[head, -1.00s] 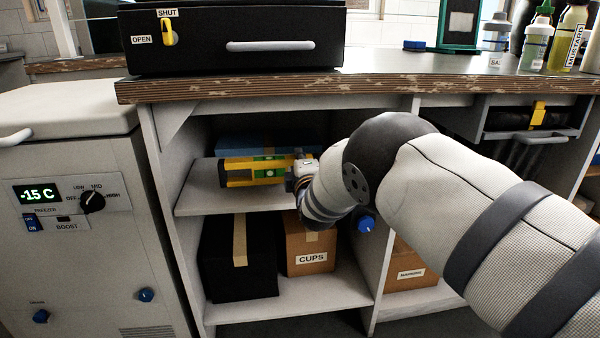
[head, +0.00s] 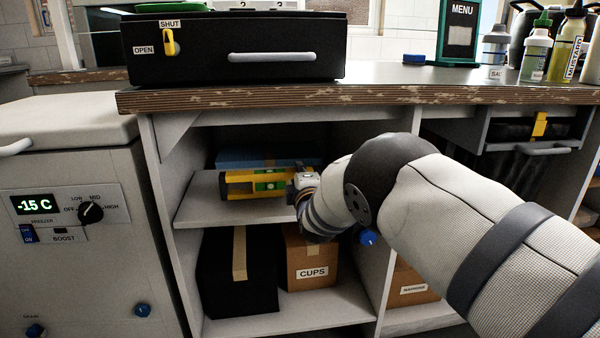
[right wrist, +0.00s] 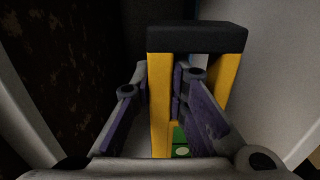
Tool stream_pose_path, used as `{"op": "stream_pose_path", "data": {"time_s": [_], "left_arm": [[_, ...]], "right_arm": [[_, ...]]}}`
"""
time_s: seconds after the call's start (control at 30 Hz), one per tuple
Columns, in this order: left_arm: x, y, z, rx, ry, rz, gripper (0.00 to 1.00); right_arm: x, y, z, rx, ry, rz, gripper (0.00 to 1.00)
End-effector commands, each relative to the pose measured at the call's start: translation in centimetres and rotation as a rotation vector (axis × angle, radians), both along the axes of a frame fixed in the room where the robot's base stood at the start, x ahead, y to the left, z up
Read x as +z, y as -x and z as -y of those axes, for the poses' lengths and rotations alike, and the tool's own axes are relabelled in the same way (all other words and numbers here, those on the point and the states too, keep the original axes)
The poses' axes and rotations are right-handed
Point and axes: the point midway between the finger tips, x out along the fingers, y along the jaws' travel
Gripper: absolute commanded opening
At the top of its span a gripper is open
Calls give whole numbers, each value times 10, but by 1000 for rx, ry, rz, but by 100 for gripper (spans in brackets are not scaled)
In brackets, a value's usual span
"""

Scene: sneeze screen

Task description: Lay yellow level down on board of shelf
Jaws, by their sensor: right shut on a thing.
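The yellow level (head: 256,184), with yellow rails and a green middle, is on its long edge or nearly so, inside the open shelf bay. It runs left to right over the board of the shelf (head: 205,211). My right gripper (head: 294,181) is shut on its right part. In the right wrist view, the purple-padded fingers (right wrist: 160,95) sit either side of one rail of the level (right wrist: 162,120), whose black end cap shows beyond. I cannot tell whether the level touches the board. My left gripper is not in view.
A blue box (head: 240,158) lies behind the level on the board. Under the board stand a black box (head: 222,275) and a CUPS carton (head: 312,258). The counter edge (head: 300,97) is above and the bay's left side panel (head: 165,215) is close. The board's front left part is bare.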

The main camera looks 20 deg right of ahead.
Motion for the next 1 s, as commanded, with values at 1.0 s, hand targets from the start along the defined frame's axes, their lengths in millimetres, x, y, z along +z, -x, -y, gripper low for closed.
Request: {"op": "stream_pose_path", "data": {"time_s": [1.0], "left_arm": [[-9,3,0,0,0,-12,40]], "right_arm": [[-20,0,0,0,0,2,0]]}}
